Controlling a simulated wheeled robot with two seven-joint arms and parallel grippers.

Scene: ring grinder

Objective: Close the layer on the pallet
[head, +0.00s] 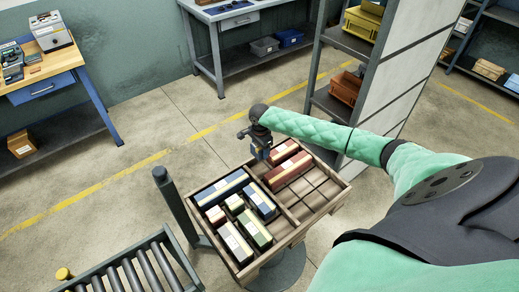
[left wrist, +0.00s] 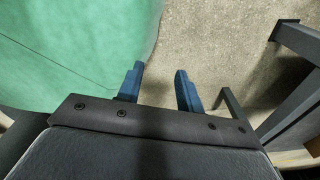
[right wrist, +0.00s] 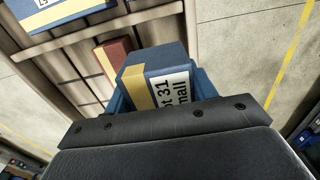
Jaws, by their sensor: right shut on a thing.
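The pallet (head: 322,213) is a low wooden tray in the middle of the head view, split by a divider. Its left part holds several striped boxes, among them a long blue box (head: 222,188) and a green box (head: 254,231). Its right part holds red boxes (head: 289,171) at the far side and bare slots nearer. My right gripper (head: 261,149) is at the pallet's far edge, shut on a blue box with a yellow stripe and a label (right wrist: 152,75). My left gripper (left wrist: 158,85) is open and empty; the head view does not show it.
A roller conveyor (head: 135,272) and a dark post (head: 174,202) stand left of the pallet. A shelf rack (head: 385,75) stands close behind it on the right. A workbench (head: 45,75) is at the far left. The floor between is clear.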

